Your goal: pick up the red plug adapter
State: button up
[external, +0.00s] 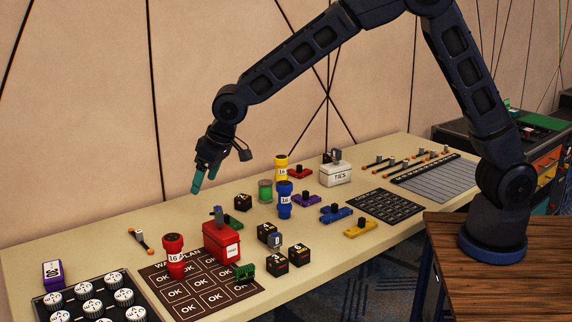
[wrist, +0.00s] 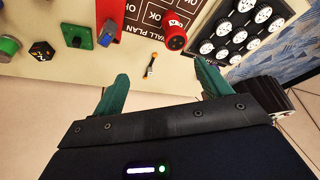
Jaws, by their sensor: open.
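The red plug adapter (external: 174,257), a short cylinder marked 16 with a wider top, stands upright on the dark wall plan mat (external: 243,292) at the front left, beside a red box (external: 222,243). In the wrist view the adapter (wrist: 175,38) shows at the top, right of centre, beyond the fingertips. My gripper (external: 204,184) hangs above the back of the table, fingers pointing down, open and empty. In the wrist view its green fingers (wrist: 162,80) are wide apart, with nothing between them. The adapter is apart from the gripper and fully visible.
A tray of white knobs (external: 92,298) lies left of the mat. Yellow (external: 281,168) and blue (external: 284,202) adapters stand farther right. Several black cubes (external: 299,255) and a green block (external: 245,272) are near the red box. A small orange-tipped tool (external: 139,239) lies behind the adapter.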

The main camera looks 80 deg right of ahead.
send_near(171, 247)
jog(key=d+f, duration=0.1)
jog(key=d, duration=0.2)
jog(key=shift+w+x, duration=0.2)
jog(key=shift+x, duration=2.6)
jog(key=shift+w+x, duration=0.15)
jog(key=shift+x, duration=2.7)
jog(key=shift+a+r, duration=0.1)
jog(key=shift+r, duration=0.1)
jog(key=c, duration=1.1)
jog(key=shift+c, duration=0.2)
